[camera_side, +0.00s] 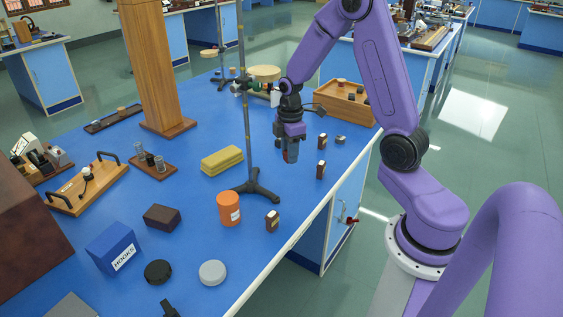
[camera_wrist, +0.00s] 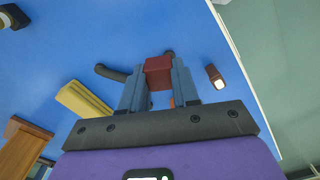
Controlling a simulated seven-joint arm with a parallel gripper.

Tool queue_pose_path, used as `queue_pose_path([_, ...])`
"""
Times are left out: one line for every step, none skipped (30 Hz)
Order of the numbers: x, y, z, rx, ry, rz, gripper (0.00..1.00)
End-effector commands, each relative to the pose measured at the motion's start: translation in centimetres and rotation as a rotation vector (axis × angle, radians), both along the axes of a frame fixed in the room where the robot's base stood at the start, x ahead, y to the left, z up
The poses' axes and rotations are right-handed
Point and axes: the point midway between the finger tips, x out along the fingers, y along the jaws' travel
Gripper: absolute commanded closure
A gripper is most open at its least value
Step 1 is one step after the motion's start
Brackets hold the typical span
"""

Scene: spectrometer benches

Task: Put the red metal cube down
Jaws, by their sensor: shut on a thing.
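The red metal cube (camera_wrist: 158,72) is between the two blue-grey fingers of my gripper (camera_wrist: 158,85) in the wrist view. The fingers press on its left and right sides, so my gripper is shut on it. In the side view my gripper (camera_side: 291,155) points down over the blue bench top (camera_side: 200,192), right of the stand rod. The cube is mostly hidden by the fingers there. It appears held above the bench, but the exact height is hard to tell.
A metal stand (camera_side: 256,188) with a tall rod is just left of my gripper. Small dark labelled blocks (camera_side: 321,169) stand to the right, near the bench edge. A yellow stack (camera_side: 222,160) and an orange cylinder (camera_side: 229,208) are left and in front.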

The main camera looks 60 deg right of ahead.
Motion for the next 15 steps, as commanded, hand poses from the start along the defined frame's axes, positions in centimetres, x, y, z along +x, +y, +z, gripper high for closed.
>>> queue_pose_path([0.0, -0.9, 0.0, 0.0, 0.0, 0.05, 1.0])
queue_pose_path([0.0, -1.4, -0.1, 0.0, 0.0, 0.084, 1.0])
queue_pose_path([0.0, -2.1, -0.1, 0.0, 0.0, 0.13, 1.0])
queue_pose_path([0.0, -2.5, -0.1, 0.0, 0.0, 0.166, 1.0])
queue_pose_path([0.0, -3.0, -0.1, 0.001, 0.001, 0.201, 1.0])
queue_pose_path([-0.1, -3.6, -0.1, 0.001, 0.001, 0.246, 1.0])
queue_pose_path([-0.1, -4.0, -0.2, 0.0, 0.0, 0.278, 1.0])
queue_pose_path([-0.1, -4.5, -0.2, -0.001, -0.001, 0.308, 1.0])
queue_pose_path([-0.1, -5.0, -0.2, -0.001, -0.001, 0.348, 1.0])
queue_pose_path([-0.2, -5.3, -0.2, -0.001, -0.001, 0.375, 1.0])
queue_pose_path([-0.2, -5.7, -0.2, -0.001, -0.001, 0.399, 1.0])
queue_pose_path([-0.3, -6.1, -0.2, 0.0, 0.0, 0.43, 1.0])
queue_pose_path([-0.3, -6.3, -0.2, 0.0, 0.0, 0.45, 1.0])
queue_pose_path([-0.3, -6.5, -0.2, 0.0, 0.0, 0.468, 1.0])
queue_pose_path([-0.4, -6.8, -0.2, 0.0, 0.0, 0.488, 1.0])
